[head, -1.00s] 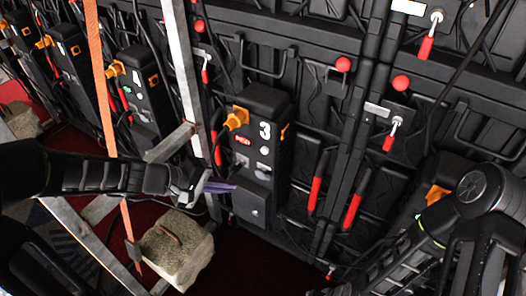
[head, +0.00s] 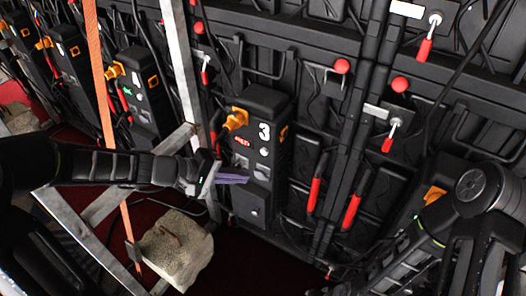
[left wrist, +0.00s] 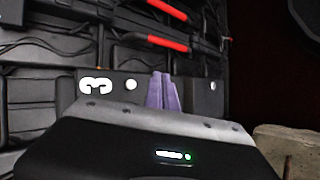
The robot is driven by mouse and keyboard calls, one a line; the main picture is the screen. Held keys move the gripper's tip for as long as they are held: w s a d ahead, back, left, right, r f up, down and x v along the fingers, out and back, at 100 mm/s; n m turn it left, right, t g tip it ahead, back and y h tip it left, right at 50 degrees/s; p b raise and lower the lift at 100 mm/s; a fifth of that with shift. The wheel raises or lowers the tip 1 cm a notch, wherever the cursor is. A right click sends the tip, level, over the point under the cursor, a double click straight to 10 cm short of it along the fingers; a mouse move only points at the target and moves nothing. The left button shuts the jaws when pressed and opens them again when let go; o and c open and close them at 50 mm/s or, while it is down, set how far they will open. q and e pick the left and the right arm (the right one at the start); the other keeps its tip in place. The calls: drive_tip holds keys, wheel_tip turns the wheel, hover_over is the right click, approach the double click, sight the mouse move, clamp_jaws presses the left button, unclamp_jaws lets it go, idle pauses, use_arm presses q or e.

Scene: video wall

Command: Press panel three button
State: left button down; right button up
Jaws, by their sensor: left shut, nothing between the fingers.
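The black panel three box (head: 268,105) stands against the wall in the head view, with a white 3 (head: 264,131) on its face. Below the 3 are a red label (head: 242,141) and small pale round controls (head: 264,152). In the left wrist view the 3 (left wrist: 95,86) shows turned sideways, with a white round button (left wrist: 131,85) beside it. My left gripper (head: 232,178) is shut and empty, its purple fingers pointing at the box's lower face. In the left wrist view its fingertips (left wrist: 161,76) cover part of the panel; I cannot tell whether they touch it.
A metal frame post (head: 182,70) and an orange strap (head: 97,80) stand left of the box. A stone block (head: 175,250) lies below my left arm. Red-handled levers (head: 315,195) are right of the box. My right arm (head: 440,220) is at the right.

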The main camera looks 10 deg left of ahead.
sight(264, 152)
use_arm(q)
drive_tip(key=w+d, duration=0.2)
drive_tip(key=w, duration=0.3)
drive_tip(key=shift+w+d+p, duration=0.2)
drive_tip(key=shift+w+p, duration=0.15)
drive_tip(key=shift+w, duration=0.05)
drive_tip(key=shift+w, duration=0.1)
idle(1.7)
drive_tip(key=shift+w+d, duration=0.15)
drive_tip(key=shift+w, duration=0.15)
drive_tip(key=shift+w+d, duration=0.15)
drive_tip(key=shift+w, duration=0.25)
idle(0.7)
drive_tip(key=shift+s+b, duration=0.1)
drive_tip(key=shift+b, duration=0.25)
drive_tip(key=shift+s+a+b, duration=0.3)
drive_tip(key=shift+s+b, duration=0.05)
drive_tip(key=shift+s, duration=0.35)
